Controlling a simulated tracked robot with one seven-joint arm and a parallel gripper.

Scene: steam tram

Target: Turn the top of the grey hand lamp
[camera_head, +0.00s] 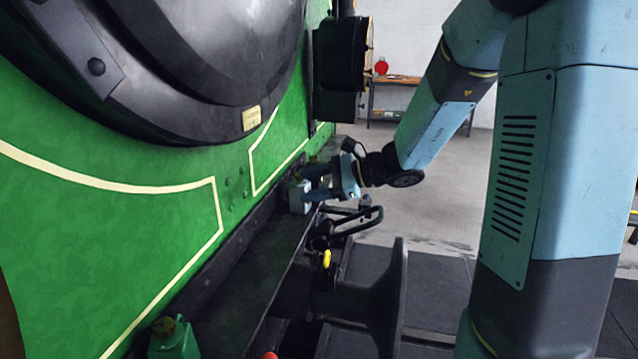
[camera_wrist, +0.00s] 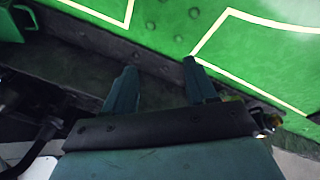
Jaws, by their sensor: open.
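The grey hand lamp (camera_head: 298,196) is a small pale grey box on the dark ledge beside the green engine front, in the middle of the head view. My gripper (camera_head: 311,183) is at the lamp, reaching in from the right, and its fingers partly cover the lamp. In the wrist view the two fingers of my gripper (camera_wrist: 160,70) are apart, with only dark ledge and green panel showing between them. I cannot make out the lamp clearly there, and I cannot tell whether a finger touches it.
A green can-like object (camera_head: 174,338) stands on the ledge (camera_head: 238,300) at the near end. A black curved handle (camera_head: 352,224), a yellow-topped fitting (camera_head: 326,259) and a large dark buffer (camera_head: 385,300) lie right of the ledge. A bench (camera_head: 395,80) stands far back.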

